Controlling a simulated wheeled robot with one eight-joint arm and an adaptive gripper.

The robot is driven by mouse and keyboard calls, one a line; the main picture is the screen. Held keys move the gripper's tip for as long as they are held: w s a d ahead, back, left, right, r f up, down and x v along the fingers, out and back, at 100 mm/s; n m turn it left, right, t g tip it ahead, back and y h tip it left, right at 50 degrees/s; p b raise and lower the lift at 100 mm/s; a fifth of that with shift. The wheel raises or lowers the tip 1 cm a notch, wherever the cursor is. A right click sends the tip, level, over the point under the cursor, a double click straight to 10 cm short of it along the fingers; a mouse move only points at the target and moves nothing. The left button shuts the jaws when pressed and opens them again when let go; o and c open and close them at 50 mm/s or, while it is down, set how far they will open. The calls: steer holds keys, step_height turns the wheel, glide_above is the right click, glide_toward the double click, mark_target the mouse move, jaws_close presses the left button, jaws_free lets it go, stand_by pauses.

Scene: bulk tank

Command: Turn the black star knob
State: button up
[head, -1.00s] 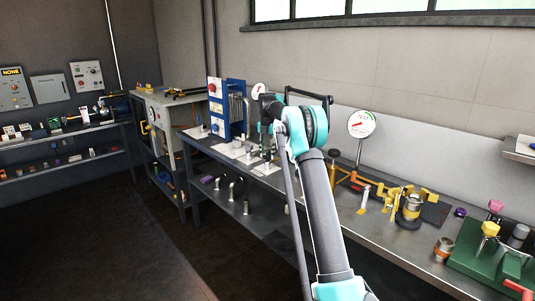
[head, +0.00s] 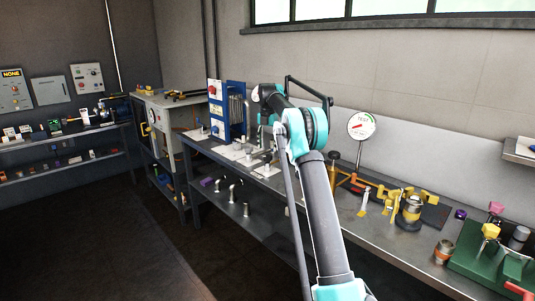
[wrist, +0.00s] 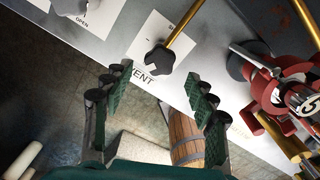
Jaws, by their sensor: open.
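My gripper (wrist: 158,84) is open, with one green-padded finger on each side of the picture. The knob appears beyond the fingertips, roughly between them and a little above; no finger touches it. In the head view my wrist reaches over the bench, and I cannot make out the knob or my fingertips there.
In the wrist view a red fitting (wrist: 285,88) stands close to the right finger, and a wooden barrel-shaped piece (wrist: 186,138) lies below. Another label (wrist: 98,14) reads "OPEN". In the head view a blue frame (head: 235,108) and a dial gauge (head: 361,125) stand on the bench.

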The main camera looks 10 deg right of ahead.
mark_target(268, 156)
step_height(268, 156, up, 7)
stand_by(0.3)
steer(key=s+d+f+m+t, duration=0.1)
steer(key=s+f+m, duration=0.7)
steer(key=s, duration=1)
steer(key=s+d+f+m+t, duration=0.1)
steer(key=s+f+m, duration=0.7)
steer(key=s, duration=1)
steer(key=s+d+f+m+t, duration=0.2)
steer(key=s+f+m, duration=0.6)
steer(key=s+m, duration=0.6)
steer(key=s+d, duration=0.1)
steer(key=s, duration=0.4)
